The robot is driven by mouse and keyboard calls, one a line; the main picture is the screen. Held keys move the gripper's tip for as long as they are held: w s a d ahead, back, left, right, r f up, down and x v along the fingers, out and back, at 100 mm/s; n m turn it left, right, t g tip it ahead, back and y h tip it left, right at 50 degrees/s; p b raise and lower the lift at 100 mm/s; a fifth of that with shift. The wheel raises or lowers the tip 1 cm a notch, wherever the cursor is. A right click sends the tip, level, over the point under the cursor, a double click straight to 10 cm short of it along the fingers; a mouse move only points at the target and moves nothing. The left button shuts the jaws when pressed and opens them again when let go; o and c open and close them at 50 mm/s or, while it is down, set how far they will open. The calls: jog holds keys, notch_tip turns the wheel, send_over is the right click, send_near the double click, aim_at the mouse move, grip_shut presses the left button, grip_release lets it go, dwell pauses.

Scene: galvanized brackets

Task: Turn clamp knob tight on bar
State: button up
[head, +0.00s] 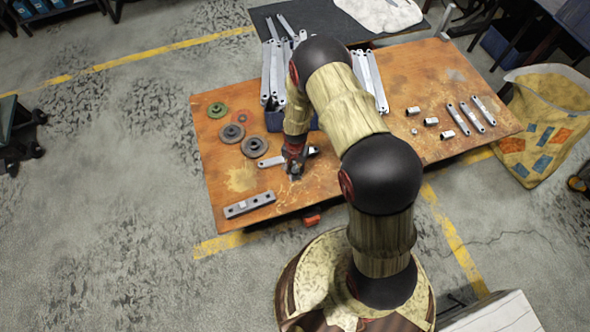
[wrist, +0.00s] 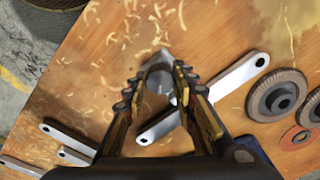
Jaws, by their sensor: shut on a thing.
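My gripper (head: 295,172) reaches down over the front left part of the wooden table. In the wrist view my gripper (wrist: 158,88) is shut on a grey rounded piece, which looks like the clamp knob (wrist: 159,76). A flat, pale pointed part shows just beyond it. The grey bar (wrist: 240,77) lies slantwise on the table, with a hole at each end, and passes behind the right finger. In the head view the bar (head: 270,162) shows on both sides of my gripper. The fingers hide much of the clamp, so I cannot tell how it sits on the bar.
A block with holes (head: 250,205) lies near the front left edge. A blue bin (head: 275,121) with upright brackets stands behind my gripper. Sockets and several bars (head: 471,117) lie at right.

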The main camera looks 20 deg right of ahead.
jog(key=m, duration=0.3)
jog(key=shift+m, duration=0.4)
jog(key=m, duration=0.4)
jog(key=shift+m, duration=0.4)
jog(key=m, duration=0.9)
jog(key=o, duration=1)
jog(key=shift+o, duration=0.2)
